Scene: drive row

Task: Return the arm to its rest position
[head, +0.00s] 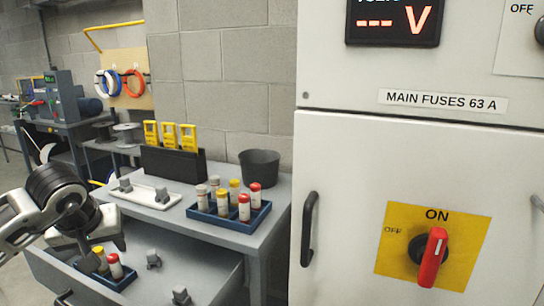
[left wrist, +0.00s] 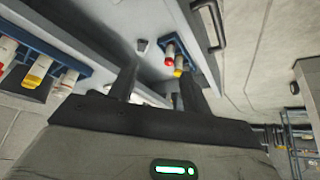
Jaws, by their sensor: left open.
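My left gripper (head: 100,243) shows at the left of the head view, its arm coming in from the left edge. It is over the open drawer (head: 205,266) of the grey cabinet, near a small blue tray. In the left wrist view, the two dark fingers of the left gripper (left wrist: 158,82) stand apart with nothing held between them. Beyond the fingertips are fuses (left wrist: 174,60) with red and yellow caps. The head view does not clearly show the gap between gripper and fuses. My right gripper is in neither view.
The small blue tray (head: 122,281) holds red- and yellow-capped fuses in the drawer, beside loose grey clips (head: 153,259). On top stand a blue rack (head: 226,220) of several fuses, a black bin (head: 260,168) and yellow meters (head: 169,135). The switch cabinet (head: 350,180) is to the right.

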